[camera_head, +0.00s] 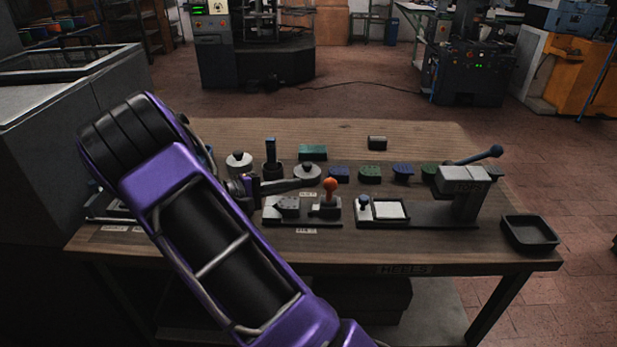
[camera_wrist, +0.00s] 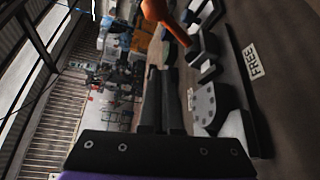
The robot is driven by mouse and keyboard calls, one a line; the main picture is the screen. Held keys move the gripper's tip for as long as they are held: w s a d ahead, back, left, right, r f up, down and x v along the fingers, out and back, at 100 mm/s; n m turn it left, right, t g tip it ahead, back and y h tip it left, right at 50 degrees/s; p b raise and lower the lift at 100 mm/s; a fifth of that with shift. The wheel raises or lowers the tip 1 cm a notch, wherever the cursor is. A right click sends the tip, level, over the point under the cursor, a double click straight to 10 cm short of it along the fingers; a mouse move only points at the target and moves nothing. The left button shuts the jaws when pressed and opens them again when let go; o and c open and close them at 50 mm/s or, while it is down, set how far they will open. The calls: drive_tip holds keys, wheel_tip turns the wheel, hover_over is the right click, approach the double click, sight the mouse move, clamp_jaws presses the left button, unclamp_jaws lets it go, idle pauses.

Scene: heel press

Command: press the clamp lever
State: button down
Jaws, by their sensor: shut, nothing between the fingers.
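The clamp lever is topped by an orange knob (camera_head: 330,185) and stands up from a small clamp fixture (camera_head: 325,209) in the middle of the table. In the wrist view the orange knob (camera_wrist: 157,9) is at the top, with its stem running down to the right. My gripper (camera_head: 322,184) reaches in from the left, roughly level with the table, its tips just left of the knob. I cannot tell whether they touch. In the wrist view my gripper's fingers (camera_wrist: 161,70) are together and empty. A grey block with holes (camera_wrist: 204,102) lies beside them.
A press (camera_head: 462,190) with a blue-knobbed handle stands to the right, and a black tray (camera_head: 530,232) is at the right corner. Several coloured blocks and round metal parts line the back of the table.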

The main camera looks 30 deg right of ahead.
drive_tip(key=shift+a+f, duration=0.15)
drive_tip(key=shift+a, duration=0.6)
drive_tip(key=shift+a+f, duration=0.15)
drive_tip(key=shift+a, duration=0.6)
